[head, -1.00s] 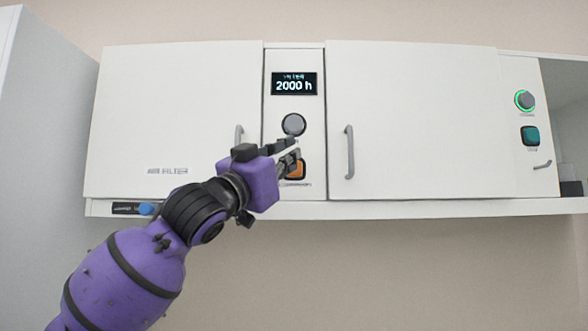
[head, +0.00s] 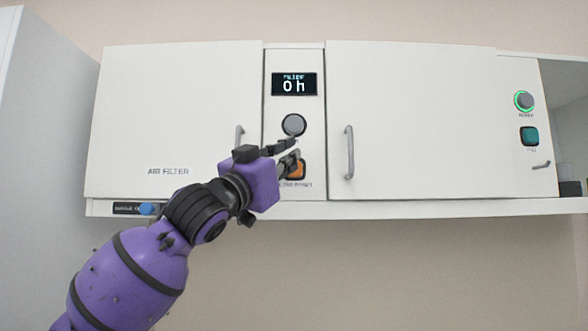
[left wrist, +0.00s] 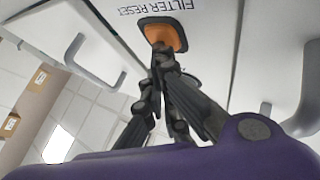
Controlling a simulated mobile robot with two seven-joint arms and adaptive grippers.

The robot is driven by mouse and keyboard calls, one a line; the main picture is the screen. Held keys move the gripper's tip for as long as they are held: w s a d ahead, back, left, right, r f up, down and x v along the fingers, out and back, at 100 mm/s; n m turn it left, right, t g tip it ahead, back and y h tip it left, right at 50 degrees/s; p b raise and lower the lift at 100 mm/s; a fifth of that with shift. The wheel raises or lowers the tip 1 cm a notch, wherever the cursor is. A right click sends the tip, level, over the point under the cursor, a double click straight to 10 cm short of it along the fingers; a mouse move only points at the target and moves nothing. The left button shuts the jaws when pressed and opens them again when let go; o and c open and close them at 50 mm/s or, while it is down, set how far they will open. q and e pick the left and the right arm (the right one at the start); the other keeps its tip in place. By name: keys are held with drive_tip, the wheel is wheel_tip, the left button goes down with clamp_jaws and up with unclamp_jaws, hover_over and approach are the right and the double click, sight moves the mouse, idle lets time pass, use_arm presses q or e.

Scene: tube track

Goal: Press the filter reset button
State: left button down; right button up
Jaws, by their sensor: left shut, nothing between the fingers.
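The orange filter reset button (head: 296,171) sits low on the narrow middle panel of the white wall unit. My left gripper (head: 295,147) is in front of it and hides part of it. In the left wrist view the orange button (left wrist: 163,36) shows under the "FILTER RESET" label, with my shut fingertips (left wrist: 163,55) at its lower edge; whether they touch it I cannot tell. The display (head: 294,84) above reads "0 h". My right gripper is in neither view.
A grey round knob (head: 293,124) sits just above the orange button. Door handles (head: 239,141) (head: 349,152) stand out on both sides. A green-ringed power knob (head: 524,101) and a teal button (head: 529,136) are at the right. The wall below is clear.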

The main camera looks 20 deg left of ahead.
use_arm(q)
drive_tip(key=shift+s+d, duration=0.25)
drive_tip(key=shift+s, duration=0.6)
drive_tip(key=s, duration=0.2)
drive_tip(key=s+d, duration=0.1)
drive_tip(key=s, duration=0.1)
drive_tip(key=shift+s+d, duration=0.2)
drive_tip(key=shift+s, duration=0.2)
idle(0.6)
